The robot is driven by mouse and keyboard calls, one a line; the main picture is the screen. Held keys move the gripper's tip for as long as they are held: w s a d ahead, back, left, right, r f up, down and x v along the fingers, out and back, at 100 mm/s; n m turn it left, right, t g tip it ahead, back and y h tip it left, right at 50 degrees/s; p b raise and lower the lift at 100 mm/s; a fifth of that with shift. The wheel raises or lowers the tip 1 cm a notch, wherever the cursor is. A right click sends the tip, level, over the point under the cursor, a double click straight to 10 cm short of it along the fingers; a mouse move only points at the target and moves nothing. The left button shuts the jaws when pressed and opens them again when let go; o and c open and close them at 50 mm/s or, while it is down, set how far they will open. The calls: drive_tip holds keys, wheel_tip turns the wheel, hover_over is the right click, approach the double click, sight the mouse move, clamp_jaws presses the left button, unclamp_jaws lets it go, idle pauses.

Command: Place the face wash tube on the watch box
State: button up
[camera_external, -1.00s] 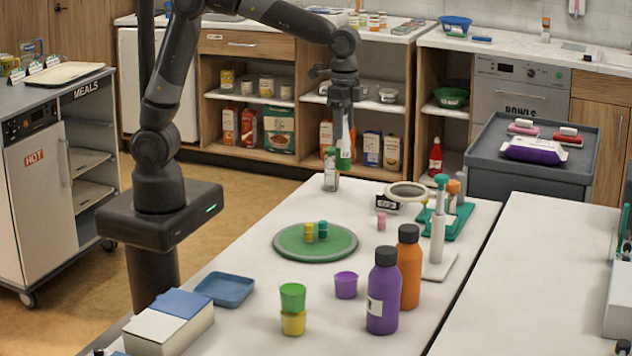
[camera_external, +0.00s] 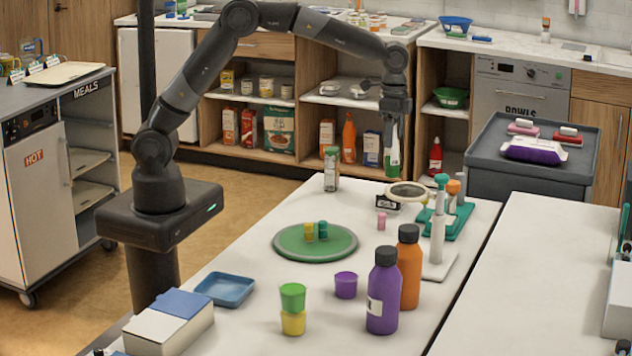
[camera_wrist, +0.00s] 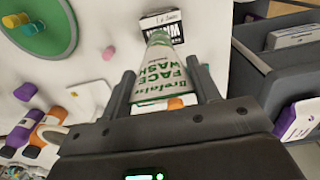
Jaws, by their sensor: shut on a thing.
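My gripper (camera_external: 393,140) is shut on the white and green face wash tube (camera_external: 393,161), which hangs upright below it above the far part of the white table. In the wrist view the tube (camera_wrist: 160,72) lies between my fingers (camera_wrist: 163,88), with its lettering facing the camera. The watch box (camera_external: 387,203) appears as a small box with a black lettered face, on the table below the tube. In the wrist view the box (camera_wrist: 160,22) shows just past the tube's far end, partly hidden by it. The tube is apart from the box in the external view.
A round dish-like thing (camera_external: 407,190) is close beside the box. Purple (camera_external: 382,300) and orange (camera_external: 410,265) bottles stand nearer.

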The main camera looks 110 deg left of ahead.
sight(394, 148)
drive_tip(key=shift+a+f, duration=0.35)
drive_tip(key=shift+f, duration=1.8)
drive_tip(key=shift+f, duration=0.1)
drive_tip(key=o, duration=1.3)
